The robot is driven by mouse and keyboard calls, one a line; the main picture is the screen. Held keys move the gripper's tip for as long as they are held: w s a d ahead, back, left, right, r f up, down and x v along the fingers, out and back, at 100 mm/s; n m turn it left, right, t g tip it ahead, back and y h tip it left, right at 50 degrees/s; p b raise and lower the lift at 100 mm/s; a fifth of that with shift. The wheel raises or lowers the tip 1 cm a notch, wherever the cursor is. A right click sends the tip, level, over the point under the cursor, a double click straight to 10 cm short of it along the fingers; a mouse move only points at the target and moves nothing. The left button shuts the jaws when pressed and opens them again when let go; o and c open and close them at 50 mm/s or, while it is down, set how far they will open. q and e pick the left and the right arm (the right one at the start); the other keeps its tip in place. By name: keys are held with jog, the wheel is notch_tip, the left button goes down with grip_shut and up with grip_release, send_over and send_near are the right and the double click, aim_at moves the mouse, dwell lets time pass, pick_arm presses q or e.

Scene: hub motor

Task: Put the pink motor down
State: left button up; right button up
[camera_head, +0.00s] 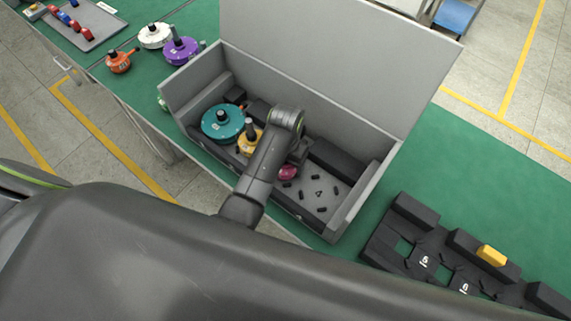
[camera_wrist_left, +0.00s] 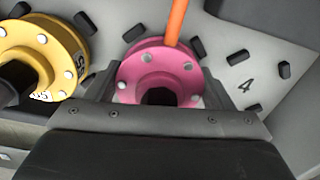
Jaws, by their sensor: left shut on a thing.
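The pink motor (camera_head: 288,173) is inside the grey box (camera_head: 385,170), low near its floor, partly hidden by my left arm. In the left wrist view the pink motor (camera_wrist_left: 158,75) sits between the two fingers of my left gripper (camera_wrist_left: 150,98), with an orange cable rising from it. My left gripper (camera_head: 295,158) is shut on it. I cannot tell if the motor touches the box floor. My right gripper is not in view.
A teal motor (camera_head: 222,122) and a yellow motor (camera_head: 249,140) sit in the box, left of my gripper. The box floor (camera_head: 325,195) on the right is free except for small black pegs. A raised lid (camera_head: 340,60) stands behind. A black fixture (camera_head: 430,245) lies at right.

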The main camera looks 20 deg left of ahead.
pick_arm(q)
jog(key=shift+r, duration=0.1)
jog(key=o, duration=1.1)
jog(key=shift+f, duration=0.3)
jog(key=o, duration=0.4)
jog(key=shift+r, duration=0.1)
jog(key=shift+r, duration=0.1)
notch_tip(320, 180, up, 10)
jog(key=p, duration=0.9)
jog(key=shift+r, duration=1.05)
jog(key=shift+s, duration=0.1)
